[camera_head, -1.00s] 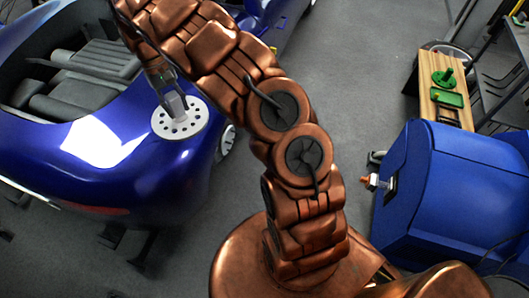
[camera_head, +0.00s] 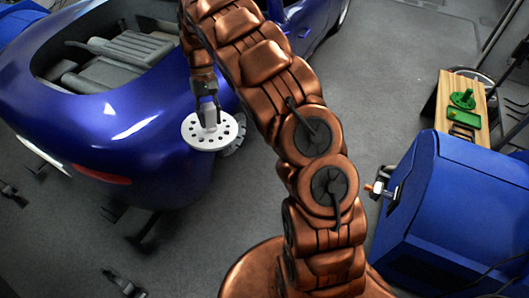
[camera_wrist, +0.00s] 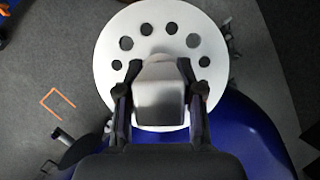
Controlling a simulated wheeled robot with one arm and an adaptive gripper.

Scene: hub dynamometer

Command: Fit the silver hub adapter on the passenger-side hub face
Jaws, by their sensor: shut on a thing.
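The silver hub adapter is a pale round disc with a ring of holes (camera_head: 196,138) and a raised block at its centre. My gripper (camera_head: 208,112) is shut on that block, and the disc hangs below the fingers beside the blue car's rear. In the wrist view the disc (camera_wrist: 112,62) fills the top middle, and my gripper's fingers (camera_wrist: 160,95) sit on both sides of the silver block (camera_wrist: 160,98). A grey toothed or slotted round part (camera_head: 236,140) shows partly behind the disc at the car's side. I cannot tell whether it is the hub face.
The blue open-top car (camera_head: 110,120) stands at left, close to the disc. A blue machine (camera_head: 440,195) with a short shaft (camera_head: 380,189) stands at right. A wooden bench (camera_head: 476,90) holds a green part (camera_head: 463,98) and a green tray (camera_head: 464,117). Grey floor (camera_head: 390,60) between them is clear.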

